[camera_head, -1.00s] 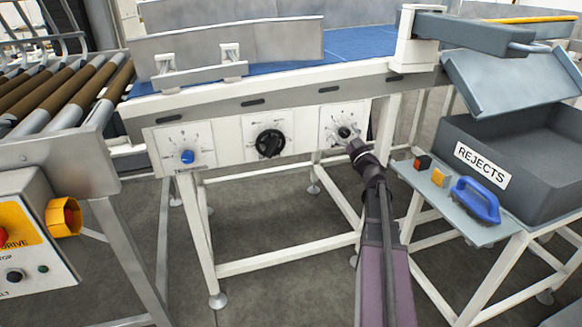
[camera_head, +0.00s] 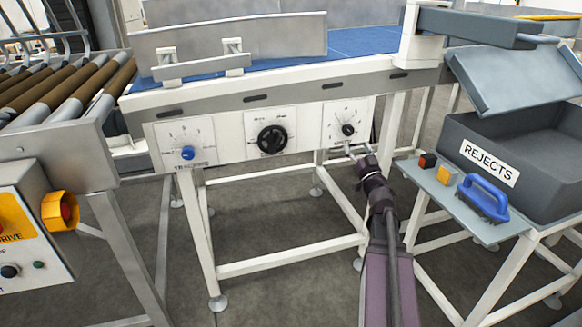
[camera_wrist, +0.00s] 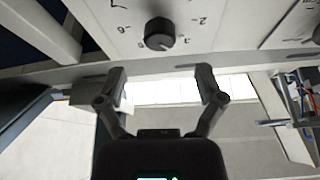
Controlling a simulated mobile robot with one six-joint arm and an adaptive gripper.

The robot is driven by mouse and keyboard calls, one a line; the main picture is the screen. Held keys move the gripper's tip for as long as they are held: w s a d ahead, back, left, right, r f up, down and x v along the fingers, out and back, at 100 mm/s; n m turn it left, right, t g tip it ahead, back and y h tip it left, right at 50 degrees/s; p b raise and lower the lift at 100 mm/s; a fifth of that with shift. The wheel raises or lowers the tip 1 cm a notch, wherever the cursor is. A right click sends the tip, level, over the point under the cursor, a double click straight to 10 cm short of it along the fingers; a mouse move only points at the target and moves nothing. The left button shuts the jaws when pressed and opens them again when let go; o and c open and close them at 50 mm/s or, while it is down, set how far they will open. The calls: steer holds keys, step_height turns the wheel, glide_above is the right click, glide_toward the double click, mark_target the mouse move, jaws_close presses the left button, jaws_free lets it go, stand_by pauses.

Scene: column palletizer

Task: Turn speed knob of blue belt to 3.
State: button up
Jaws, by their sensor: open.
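The blue belt (camera_head: 362,42) runs along the top of the conveyor. Below it, the right-hand white panel (camera_head: 335,111) carries a small black knob (camera_head: 348,130) with a ring of marks. In the wrist view the black knob (camera_wrist: 160,33) sits on the white panel between printed numbers, including 2 and 6. I cannot tell for certain which number its pointer faces. My gripper (camera_head: 358,149) is just below and in front of this panel, apart from the knob. In the wrist view my gripper (camera_wrist: 161,72) has its fingers spread and empty, with the knob beyond them.
A large black knob (camera_head: 271,139) and a blue knob (camera_head: 188,153) are on panels to the left. A side shelf at right holds a blue-handled brush (camera_head: 484,198) beside the grey rejects bin (camera_head: 530,140). Floor is open under the conveyor.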

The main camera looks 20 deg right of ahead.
steer(key=b+v, duration=0.2)
steer(key=v, duration=0.4)
steer(key=w+a+r+m+g+h+p, duration=0.5)
steer(key=g+p, duration=0.5)
steer(key=p, duration=0.8)
steer(key=s+a+r+n+g+y+p, duration=0.1)
steer(key=s+a+g+p, duration=0.3)
steer(key=a+p, duration=0.4)
steer(key=s+a+r+n+g+y+p, duration=0.2)
steer(key=s+a+n+g+y+p, duration=0.1)
steer(key=a, duration=0.9)
steer(key=s+g+y+p, duration=0.1)
steer(key=s+g+p, duration=0.1)
steer(key=s+p, duration=0.1)
steer(key=shift+a+r+n+y+p, duration=0.15)
steer(key=shift+r+n+y+p, duration=0.2)
steer(key=shift+p, duration=0.5)
